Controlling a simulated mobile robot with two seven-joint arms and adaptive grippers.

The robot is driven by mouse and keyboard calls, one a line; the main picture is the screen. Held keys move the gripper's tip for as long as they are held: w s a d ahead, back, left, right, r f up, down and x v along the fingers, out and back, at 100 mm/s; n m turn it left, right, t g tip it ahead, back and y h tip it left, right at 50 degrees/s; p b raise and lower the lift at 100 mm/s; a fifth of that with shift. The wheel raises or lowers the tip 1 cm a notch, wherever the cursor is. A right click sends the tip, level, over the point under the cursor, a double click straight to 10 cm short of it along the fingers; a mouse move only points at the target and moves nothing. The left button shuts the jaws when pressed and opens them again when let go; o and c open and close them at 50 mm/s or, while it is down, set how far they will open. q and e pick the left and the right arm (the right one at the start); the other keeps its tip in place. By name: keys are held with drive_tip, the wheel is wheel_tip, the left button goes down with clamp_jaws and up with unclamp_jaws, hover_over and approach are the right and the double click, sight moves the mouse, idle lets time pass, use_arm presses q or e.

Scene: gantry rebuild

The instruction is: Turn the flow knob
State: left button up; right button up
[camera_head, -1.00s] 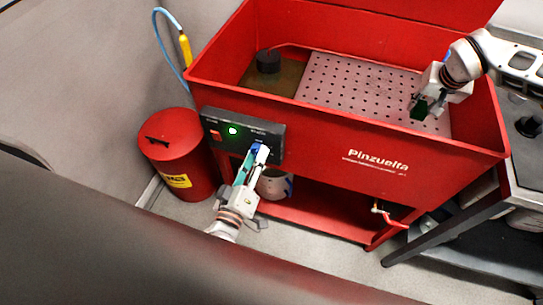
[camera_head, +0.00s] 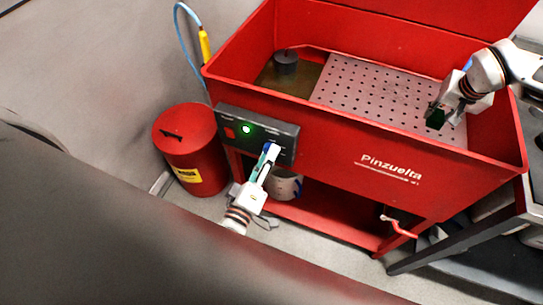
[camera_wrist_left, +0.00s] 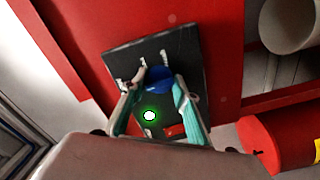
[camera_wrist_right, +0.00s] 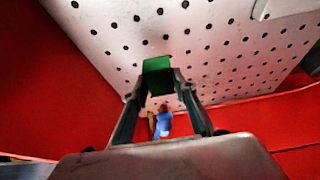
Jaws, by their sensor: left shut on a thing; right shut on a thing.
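The flow knob appears as a blue knob (camera_wrist_left: 158,77) on the dark control panel (camera_head: 228,115) at the front left of the red parts washer. My left gripper (camera_head: 270,148) is shut on this knob, with a finger on either side of it in the left wrist view. The fingers partly cover the knob in the head view. My right gripper (camera_head: 438,112) is over the basin, shut on a dark green block (camera_wrist_right: 158,75). The block is above the perforated plate (camera_head: 385,95).
A lit green lamp (camera_head: 247,129) and a red switch (camera_head: 229,132) are on the panel. A red bin (camera_head: 190,150) stands left of the washer. A mug-like container (camera_head: 285,186) is on the lower shelf. A red-handled valve (camera_head: 400,227) sticks out at lower right.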

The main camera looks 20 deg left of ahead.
use_arm(q)
drive_tip(key=o, duration=1.1)
drive_tip(key=s, duration=1.2)
